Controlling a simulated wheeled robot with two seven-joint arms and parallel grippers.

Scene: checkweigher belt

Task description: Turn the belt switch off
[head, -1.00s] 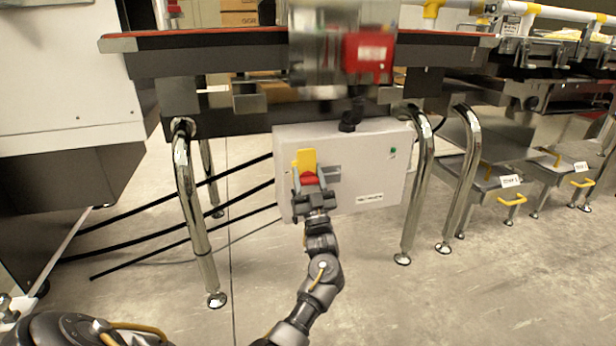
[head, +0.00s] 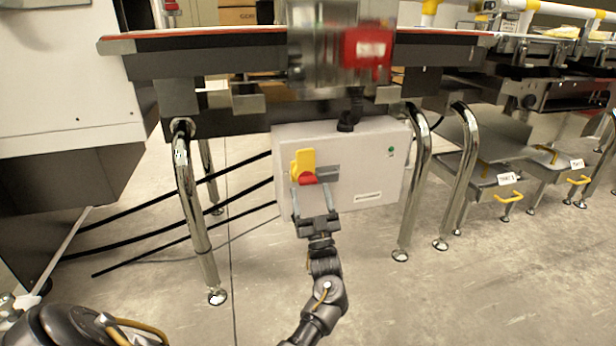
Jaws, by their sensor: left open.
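The belt switch (head: 304,163) is a yellow and red part on the front of a light grey control box (head: 375,165) under the belt. Its yellow part points up, and its red part shows just below. My left gripper (head: 311,189) is open in front of the box, just below the switch, and hides the lower part of the switch. I cannot tell whether the fingers touch it. My right gripper is not in view.
Chrome legs (head: 190,210) stand left and right of the box. Black cables (head: 230,170) run off to the left. The floor in front is clear.

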